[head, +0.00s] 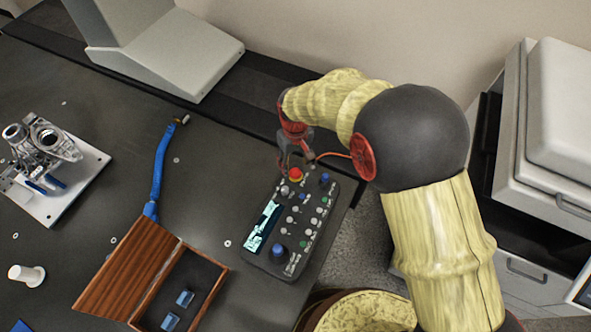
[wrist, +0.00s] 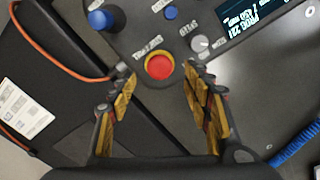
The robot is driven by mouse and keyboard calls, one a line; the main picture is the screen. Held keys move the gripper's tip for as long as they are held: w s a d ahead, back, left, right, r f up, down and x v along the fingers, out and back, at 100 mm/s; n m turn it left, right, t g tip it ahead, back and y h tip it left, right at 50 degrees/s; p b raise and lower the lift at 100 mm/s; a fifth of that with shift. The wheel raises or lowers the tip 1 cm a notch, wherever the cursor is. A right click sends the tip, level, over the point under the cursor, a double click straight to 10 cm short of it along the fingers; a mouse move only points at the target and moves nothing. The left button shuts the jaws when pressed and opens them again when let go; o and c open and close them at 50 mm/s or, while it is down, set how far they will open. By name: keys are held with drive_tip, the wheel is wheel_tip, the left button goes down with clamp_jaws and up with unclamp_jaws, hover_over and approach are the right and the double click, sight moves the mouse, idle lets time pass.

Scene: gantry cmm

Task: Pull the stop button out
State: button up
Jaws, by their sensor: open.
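The red stop button (head: 296,174) sits on a yellow ring at the far end of the dark control panel (head: 262,262). In the wrist view the red button (wrist: 159,66) is near the top middle, in line with the gap between the fingers. My gripper (head: 294,162) is above the panel's far end, close to the button. In the wrist view my gripper (wrist: 160,90) is open, with one yellow-padded finger on each side of the button and clear space between. Nothing is held. How high the fingertips are above the panel is hard to tell.
The panel also carries blue knobs (wrist: 100,19), small grey knobs (wrist: 200,43) and a lit screen (head: 262,227). An open wooden box (head: 125,270), a blue hose (head: 160,165) and a metal part on a plate (head: 75,188) lie to the left. An orange cable (wrist: 50,65) runs beside the panel.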

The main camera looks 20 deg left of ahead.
sight(296, 173)
wheel_tip(296, 173, down, 4)
drive_tip(key=shift+b, duration=0.45)
drive_tip(key=shift+c, duration=0.8)
clamp_jaws()
